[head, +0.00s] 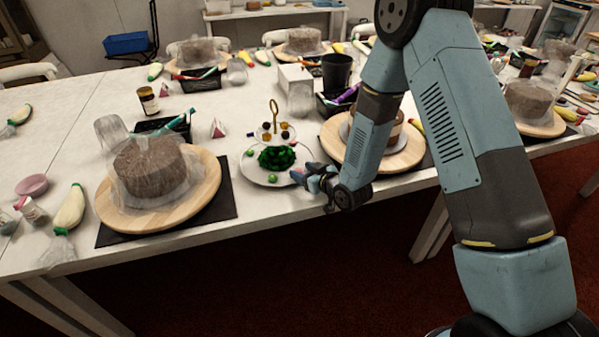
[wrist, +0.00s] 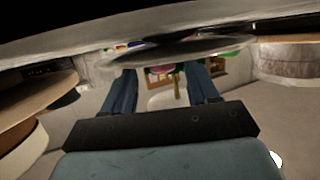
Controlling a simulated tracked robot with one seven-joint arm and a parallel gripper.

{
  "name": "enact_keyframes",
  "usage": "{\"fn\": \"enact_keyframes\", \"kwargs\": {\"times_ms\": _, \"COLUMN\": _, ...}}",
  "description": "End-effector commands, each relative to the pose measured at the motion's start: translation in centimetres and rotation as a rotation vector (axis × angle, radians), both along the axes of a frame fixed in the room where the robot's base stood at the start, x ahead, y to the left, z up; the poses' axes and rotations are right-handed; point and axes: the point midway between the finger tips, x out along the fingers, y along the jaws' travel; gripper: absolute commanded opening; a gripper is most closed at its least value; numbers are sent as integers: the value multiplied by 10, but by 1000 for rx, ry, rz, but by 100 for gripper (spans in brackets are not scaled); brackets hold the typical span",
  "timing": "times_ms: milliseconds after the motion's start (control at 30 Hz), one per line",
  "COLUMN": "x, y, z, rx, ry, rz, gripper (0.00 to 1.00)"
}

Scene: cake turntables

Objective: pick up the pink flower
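A small pink thing, which looks like the pink flower (head: 297,173), sits at the right edge of the lower plate of a tiered stand (head: 254,177) in the head view. My gripper (head: 313,178) is just right of it, low by the plate's edge. In the wrist view, which appears upside down, a pink shape (wrist: 160,69) shows between the tips of my gripper (wrist: 163,76). The two blue fingers are apart, with no contact on the pink shape visible. The stand's plate hides part of it.
A wrapped brown cake on a wooden board (head: 112,216) stands left of the stand. Another board (head: 394,163) with a cake is close on the right, partly behind my arm. A green leafy clump (head: 278,157) sits on the stand. The table's front edge is just below my gripper.

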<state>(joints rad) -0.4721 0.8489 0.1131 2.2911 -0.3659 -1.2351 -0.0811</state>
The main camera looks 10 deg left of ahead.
Motion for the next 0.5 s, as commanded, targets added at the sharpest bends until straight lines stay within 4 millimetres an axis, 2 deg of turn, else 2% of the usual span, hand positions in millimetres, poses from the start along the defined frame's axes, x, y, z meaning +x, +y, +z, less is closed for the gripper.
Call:
{"fn": "enact_keyframes", "kwargs": {"times_ms": 67, "x": -1, "y": 1, "z": 0, "rx": -1, "ry": 1, "rz": 3, "gripper": 49}}
{"fn": "enact_keyframes", "kwargs": {"times_ms": 500, "x": -2, "y": 3, "z": 0, "rx": 0, "ry": 0, "rz": 6, "gripper": 7}}
